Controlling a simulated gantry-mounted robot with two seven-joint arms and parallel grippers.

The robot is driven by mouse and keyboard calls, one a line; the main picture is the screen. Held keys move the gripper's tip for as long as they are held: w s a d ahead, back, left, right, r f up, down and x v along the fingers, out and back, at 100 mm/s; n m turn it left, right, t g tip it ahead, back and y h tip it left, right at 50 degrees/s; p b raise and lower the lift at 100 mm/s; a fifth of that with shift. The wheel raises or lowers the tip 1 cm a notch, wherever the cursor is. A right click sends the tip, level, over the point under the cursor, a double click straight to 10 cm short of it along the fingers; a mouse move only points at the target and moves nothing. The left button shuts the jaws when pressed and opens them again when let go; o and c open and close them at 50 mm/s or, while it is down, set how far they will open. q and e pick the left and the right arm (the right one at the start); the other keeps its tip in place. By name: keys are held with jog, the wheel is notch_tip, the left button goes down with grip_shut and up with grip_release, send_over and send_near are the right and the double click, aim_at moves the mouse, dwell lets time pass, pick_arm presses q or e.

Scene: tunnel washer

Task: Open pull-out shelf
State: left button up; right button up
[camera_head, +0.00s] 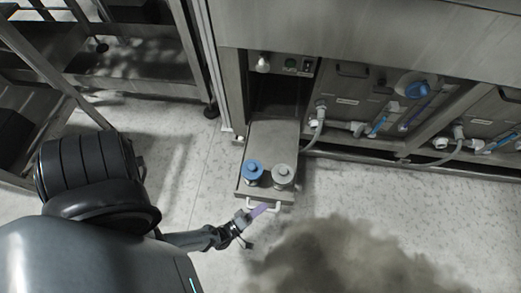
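The pull-out shelf (263,150) is a grey metal tray that sticks out from a bay under the machine, over the floor. A blue-capped container (253,171) and a grey-capped container (282,174) stand near its front end. A white handle (275,208) is on the shelf's front face. My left gripper (261,208) reaches in from the lower left, with its purple-tinted fingertips at the left part of the handle. The fingers are too small to tell whether they are closed on it. My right gripper is not in view.
Right of the shelf, panels with hoses, white fittings and a blue knob (417,89) line the machine's lower side. A metal rack (130,70) stands at the upper left. The tiled floor in front is open, with a dark blurry patch at lower centre.

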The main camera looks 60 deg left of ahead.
pick_arm(q)
jog(key=shift+o, duration=1.1)
jog(key=shift+s, duration=0.1)
jog(key=s+d+f, duration=0.1)
jog(key=s, duration=0.9)
jog(key=shift+s+d+f, duration=0.2)
jog(key=shift+f, duration=0.05)
jog(key=shift+r, duration=0.1)
